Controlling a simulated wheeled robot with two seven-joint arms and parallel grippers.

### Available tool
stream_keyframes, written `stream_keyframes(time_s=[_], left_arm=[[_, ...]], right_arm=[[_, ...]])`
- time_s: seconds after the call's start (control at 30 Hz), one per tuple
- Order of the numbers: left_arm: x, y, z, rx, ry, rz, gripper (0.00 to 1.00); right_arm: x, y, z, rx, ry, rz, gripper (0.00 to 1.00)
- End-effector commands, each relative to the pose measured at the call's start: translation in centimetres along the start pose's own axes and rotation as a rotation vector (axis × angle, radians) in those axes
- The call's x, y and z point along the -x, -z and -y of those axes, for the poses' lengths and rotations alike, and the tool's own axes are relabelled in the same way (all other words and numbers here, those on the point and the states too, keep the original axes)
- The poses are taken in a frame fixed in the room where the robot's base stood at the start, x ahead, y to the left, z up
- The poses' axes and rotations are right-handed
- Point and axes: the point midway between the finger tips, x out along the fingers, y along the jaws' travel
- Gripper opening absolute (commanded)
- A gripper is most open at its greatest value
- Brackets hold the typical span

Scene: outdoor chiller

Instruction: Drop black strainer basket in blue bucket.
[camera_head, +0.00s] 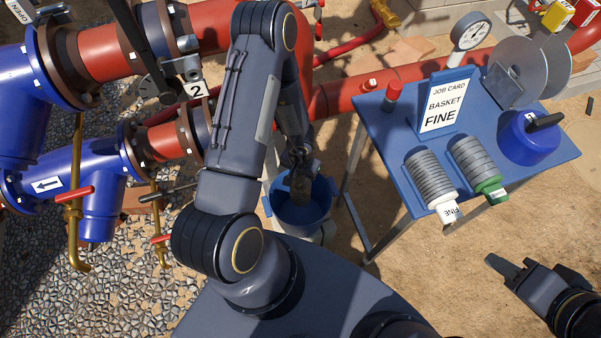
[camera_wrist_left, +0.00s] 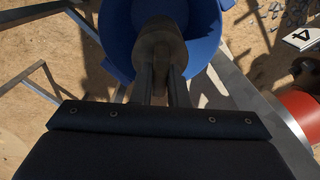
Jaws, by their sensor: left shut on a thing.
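My left gripper (camera_head: 299,157) reaches down over the blue bucket (camera_head: 318,213). It is shut on the dark strainer basket (camera_head: 300,187), which hangs within the bucket's outline in the head view. In the left wrist view, the fingers (camera_wrist_left: 162,78) hold the basket (camera_wrist_left: 160,47) by its top, in front of the bucket's blue wall (camera_wrist_left: 204,22). I cannot tell how deep the basket hangs. My right gripper (camera_head: 508,264) is empty, off to the lower right, its fingers apart.
A blue table (camera_head: 385,147) stands right of the bucket, with a job card (camera_head: 443,105) reading "BASKET FINE", two grey ribbed baskets (camera_head: 430,175) (camera_head: 473,157), a blue lid (camera_head: 528,140) and a gauge (camera_head: 471,32). Red and blue pipes (camera_head: 95,210) with valves stand left.

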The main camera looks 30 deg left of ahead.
Motion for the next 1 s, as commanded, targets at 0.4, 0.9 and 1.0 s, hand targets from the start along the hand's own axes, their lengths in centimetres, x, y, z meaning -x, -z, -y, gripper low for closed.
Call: stream_keyframes(time_s=[0.4, 0.9, 1.0], left_arm=[[-0.34, 0.03, -0.01, 0.0, 0.0, -0.001, 0.19], [-0.36, 0.01, 0.0, 0.0, 0.0, 0.0, 0.59], [-0.36, 0.01, 0.0, 0.0, 0.0, 0.0, 0.61]], right_arm=[[-0.16, -0.07, -0.08, 0.0, 0.0, 0.0, 0.36], [-0.18, -0.08, -0.08, 0.0, 0.0, 0.0, 0.36], [-0.18, -0.08, -0.08, 0.0, 0.0, 0.0, 0.36]])
